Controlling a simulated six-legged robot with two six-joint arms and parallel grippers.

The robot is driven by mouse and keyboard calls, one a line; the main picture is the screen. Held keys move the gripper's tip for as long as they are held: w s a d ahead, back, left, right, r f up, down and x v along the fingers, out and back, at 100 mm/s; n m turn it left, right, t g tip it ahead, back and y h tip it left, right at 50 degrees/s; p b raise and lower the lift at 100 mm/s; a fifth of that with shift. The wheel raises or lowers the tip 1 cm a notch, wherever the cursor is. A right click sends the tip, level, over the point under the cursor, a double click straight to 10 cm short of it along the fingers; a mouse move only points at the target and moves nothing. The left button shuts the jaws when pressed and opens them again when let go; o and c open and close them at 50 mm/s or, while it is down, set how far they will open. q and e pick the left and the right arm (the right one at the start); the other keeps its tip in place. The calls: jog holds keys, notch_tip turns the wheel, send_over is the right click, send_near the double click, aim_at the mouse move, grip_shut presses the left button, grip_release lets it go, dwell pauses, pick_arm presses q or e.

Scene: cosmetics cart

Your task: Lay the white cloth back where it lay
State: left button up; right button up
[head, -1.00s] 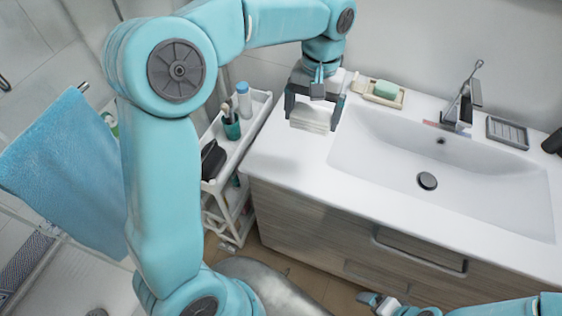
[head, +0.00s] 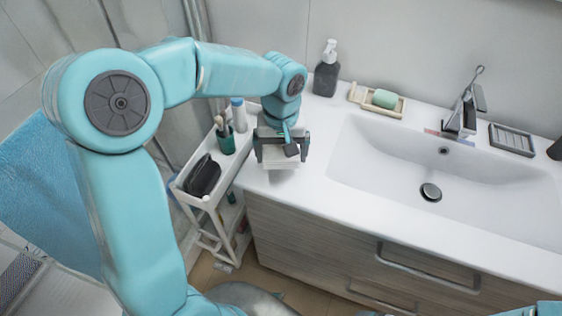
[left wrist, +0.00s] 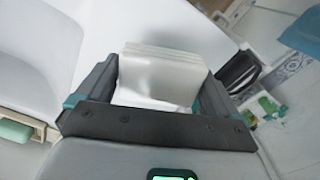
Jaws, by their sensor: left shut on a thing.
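The white cloth (head: 283,160) is a folded, layered stack in my left gripper (head: 282,158). The gripper points down over the left end of the white counter (head: 310,190), close to its left edge. In the left wrist view the cloth (left wrist: 160,78) sits between the two fingers of the left gripper (left wrist: 150,90), which are shut on it. I cannot tell whether the underside of the cloth touches the counter. My right gripper does not show now.
A white cart (head: 184,192) with a black pouch (head: 203,176) and a green cup (head: 225,140) stands left of the counter. A dark soap bottle (head: 327,75), a soap dish (head: 362,98) and the basin (head: 400,150) lie behind and right. The counter's front left is clear.

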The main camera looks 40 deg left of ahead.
aim_at(281, 171)
pick_arm(q)
jog(key=f, duration=0.3)
jog(key=shift+s+f, duration=0.2)
jog(key=shift+f, duration=0.2)
jog(key=shift+w+f, duration=0.15)
jog(key=shift+f+b, duration=0.2)
jog(key=shift+b, duration=0.1)
jog(key=o, duration=0.6)
jog(key=shift+c, duration=0.2)
notch_tip(281, 171, up, 13)
jog(key=shift+f+p, duration=0.2)
jog(key=shift+p, duration=0.35)
